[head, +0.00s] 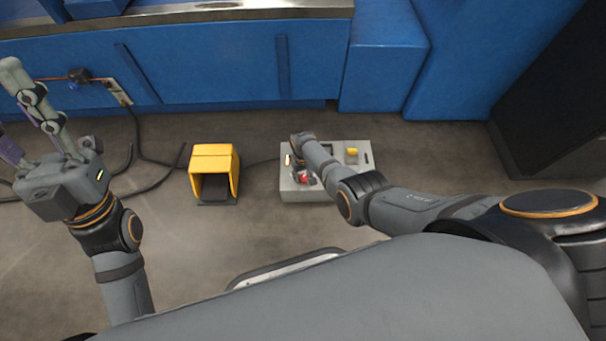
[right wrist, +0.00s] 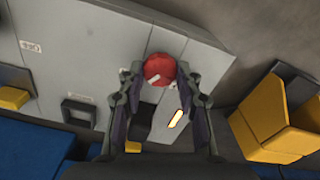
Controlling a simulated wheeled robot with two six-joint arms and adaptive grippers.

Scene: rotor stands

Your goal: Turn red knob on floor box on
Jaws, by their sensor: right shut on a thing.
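The floor box (head: 356,185) is a grey box on the floor, right of centre in the head view. It also fills much of the right wrist view (right wrist: 88,45). Its red knob (right wrist: 160,69) is round with a white mark and sits between the fingers of my right gripper (right wrist: 159,80), which is shut on it. In the head view the red knob (head: 307,177) shows only partly beside my right gripper (head: 304,165); my arm hides part of the box. My left gripper (head: 25,115) is raised at the left, its fingers apart and empty.
A yellow foot pedal housing (head: 213,165) stands on the floor left of the box. Black cables (head: 150,160) lie on the floor at left. A blue machine base (head: 220,65) stands behind. A yellow knob (head: 351,152) is on the box's right part.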

